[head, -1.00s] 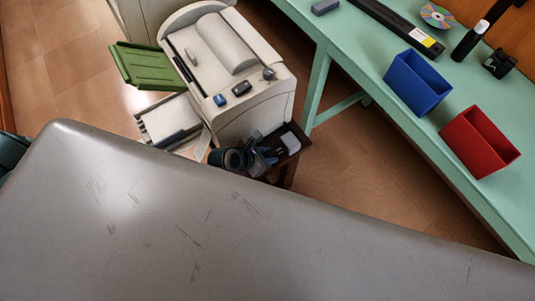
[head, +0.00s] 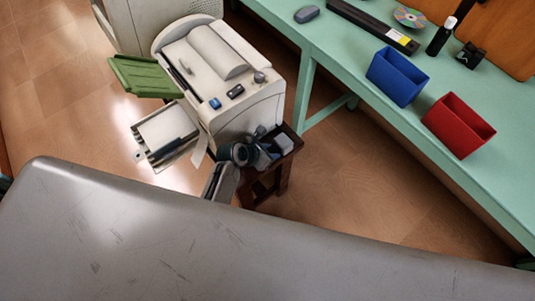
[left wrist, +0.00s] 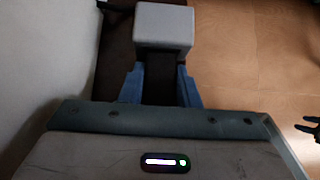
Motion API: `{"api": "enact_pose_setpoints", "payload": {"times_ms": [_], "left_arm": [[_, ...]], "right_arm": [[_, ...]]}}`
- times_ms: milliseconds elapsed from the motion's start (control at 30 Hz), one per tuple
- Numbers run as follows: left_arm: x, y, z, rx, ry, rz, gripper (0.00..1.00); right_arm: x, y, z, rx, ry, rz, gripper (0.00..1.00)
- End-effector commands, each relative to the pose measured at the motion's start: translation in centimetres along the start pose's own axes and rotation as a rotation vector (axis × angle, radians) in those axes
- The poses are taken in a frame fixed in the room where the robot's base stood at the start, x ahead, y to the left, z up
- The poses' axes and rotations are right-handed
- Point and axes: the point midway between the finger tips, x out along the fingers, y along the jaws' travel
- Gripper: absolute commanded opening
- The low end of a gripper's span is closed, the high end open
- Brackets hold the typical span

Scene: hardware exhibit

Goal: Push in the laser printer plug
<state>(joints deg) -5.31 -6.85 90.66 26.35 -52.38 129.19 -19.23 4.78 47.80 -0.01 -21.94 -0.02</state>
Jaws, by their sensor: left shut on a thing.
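The laser printer (head: 222,62) is a cream machine with a green tray, in the upper left of the head view. Beside its lower right corner my left gripper (head: 265,156) is low over a small dark brown stool. In the left wrist view its blue fingers (left wrist: 160,86) are shut on a dark piece, apparently the plug (left wrist: 159,72). A light grey block (left wrist: 164,24) lies directly beyond that piece; I cannot tell whether they touch. The block also shows in the head view (head: 284,142).
The stool (head: 283,172) stands between the printer and a green bench (head: 370,92). The bench holds a blue bin (head: 397,77), a red bin (head: 458,126), a disc (head: 410,17) and dark parts. The floor right of the stool is clear.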

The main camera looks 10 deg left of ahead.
Motion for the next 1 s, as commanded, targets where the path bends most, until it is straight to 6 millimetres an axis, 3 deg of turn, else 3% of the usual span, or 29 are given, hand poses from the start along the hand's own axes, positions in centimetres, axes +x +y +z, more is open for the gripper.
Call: {"api": "enact_pose_setpoints", "payload": {"times_ms": [100, 133, 200, 233, 500, 633, 1000], "left_arm": [[0.1, 0.0, 0.2, 0.000, -0.005, 0.000, 0.00], [0.1, 0.0, 0.2, 0.000, -0.005, 0.000, 0.35], [0.1, 0.0, 0.2, 0.000, -0.005, 0.000, 0.49], [0.0, 0.0, 0.2, 0.000, -0.005, 0.000, 0.51], [-0.1, 0.0, 0.2, 0.000, -0.004, 0.001, 0.51], [-1.1, 0.0, 0.2, 0.000, -0.004, 0.002, 0.51], [-8.1, 0.0, 0.2, 0.002, -0.003, 0.001, 0.51]], "right_arm": [[0.0, -0.1, -0.1, 0.000, 0.000, 0.000, 0.36], [0.0, -0.1, -0.1, 0.000, 0.001, -0.001, 0.36], [0.0, -0.1, -0.1, 0.000, 0.000, -0.001, 0.36], [0.0, -0.1, -0.1, 0.000, 0.000, -0.001, 0.36], [0.0, -0.1, -0.1, 0.000, 0.002, -0.001, 0.36], [-0.1, -0.1, -0.1, 0.001, 0.004, -0.001, 0.36], [0.2, -0.1, 2.2, 0.001, -0.008, -0.001, 0.36]]}}
